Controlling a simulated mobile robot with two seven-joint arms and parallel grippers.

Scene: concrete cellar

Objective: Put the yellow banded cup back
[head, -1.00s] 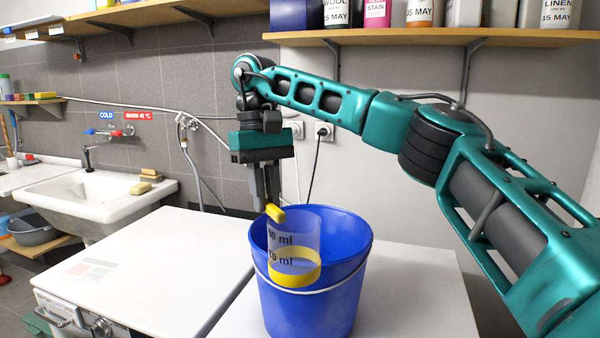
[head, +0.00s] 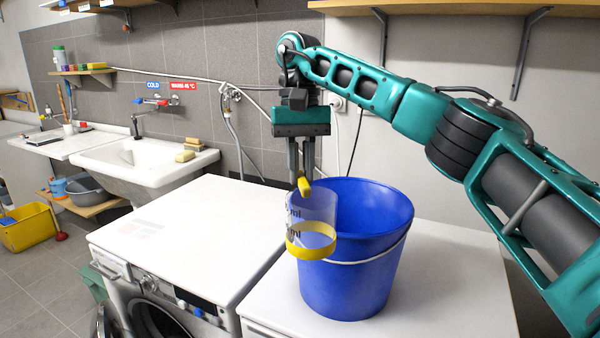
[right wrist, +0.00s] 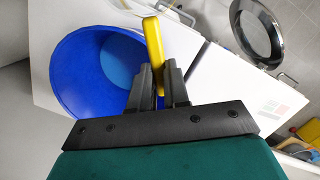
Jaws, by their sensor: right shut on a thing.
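The yellow banded cup (head: 311,214) is clear, with dark millilitre marks, a yellow band round its lower part and a yellow handle. My right gripper (head: 304,178) points down and is shut on the handle. The cup hangs upright, overlapping the left side of the blue bucket (head: 365,280) in the head view. In the right wrist view the yellow handle (right wrist: 154,42) sticks out past the fingers (right wrist: 158,85), beside the bucket's rim; the cup's clear body is hard to make out there. My left gripper is not in view.
The bucket stands on a white top (head: 440,285). Left of it is a washing machine (head: 190,235) with a mostly clear top and a faint coloured patch. Further left are a sink (head: 145,165) with soap, a small shelf (head: 85,71) and a yellow crate (head: 28,228) on the floor.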

